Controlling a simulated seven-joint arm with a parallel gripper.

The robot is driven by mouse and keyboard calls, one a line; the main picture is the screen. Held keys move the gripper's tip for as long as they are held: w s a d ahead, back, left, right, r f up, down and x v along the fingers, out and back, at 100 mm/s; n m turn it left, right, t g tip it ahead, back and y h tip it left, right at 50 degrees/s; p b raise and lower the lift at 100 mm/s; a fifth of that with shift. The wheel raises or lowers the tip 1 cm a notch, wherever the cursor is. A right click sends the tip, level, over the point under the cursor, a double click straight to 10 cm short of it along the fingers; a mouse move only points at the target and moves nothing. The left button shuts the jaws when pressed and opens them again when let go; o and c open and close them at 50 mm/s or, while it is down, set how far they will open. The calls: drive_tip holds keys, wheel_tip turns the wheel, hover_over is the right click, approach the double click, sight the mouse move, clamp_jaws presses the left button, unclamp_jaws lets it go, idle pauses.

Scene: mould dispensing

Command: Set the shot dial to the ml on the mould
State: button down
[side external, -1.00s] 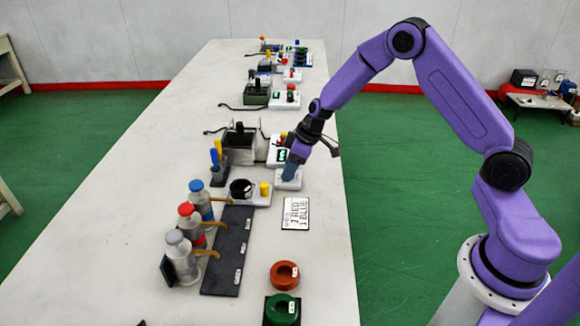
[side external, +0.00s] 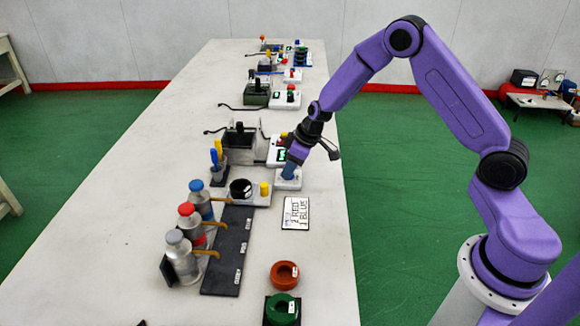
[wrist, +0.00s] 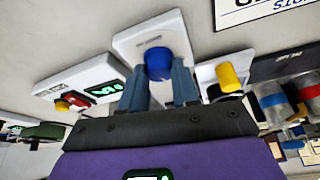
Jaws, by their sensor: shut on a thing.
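The shot dial is a round blue knob (wrist: 158,62) on a white base plate (wrist: 133,40) in the wrist view. My gripper (wrist: 161,80) has one finger on each side of the knob and is shut on it. In the side external view my gripper (side external: 290,170) points down onto the white dial base (side external: 288,184), and the fingers mostly hide the knob. An orange round mould (side external: 275,273) and a green round mould (side external: 272,313) sit at the near end of the table. Each bears a small white label, too small to read. The dial's setting cannot be read.
A card (side external: 296,220) reading 1 RED 1 BLUE lies in front of the dial. Bottles with blue, red and grey caps (side external: 189,208) stand at left by a dark strip (side external: 230,250). A yellow button (side external: 264,188) and a box with a green display (wrist: 105,89) flank the dial.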

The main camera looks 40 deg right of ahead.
drive_tip(key=shift+a+m+h, duration=0.15)
drive_tip(key=shift+m+h, duration=0.45)
drive_tip(key=shift+m, duration=0.8)
drive_tip(key=shift+m+t+h, duration=0.3)
drive_tip(key=shift+m+h, duration=0.3)
drive_tip(key=shift+m, duration=1.1)
drive_tip(key=c, duration=0.8)
unclamp_jaws()
drive_tip(key=shift+r, duration=0.1)
drive_tip(key=v, duration=1.7)
drive_tip(key=shift+s+r, duration=0.1)
drive_tip(key=shift+s, duration=0.1)
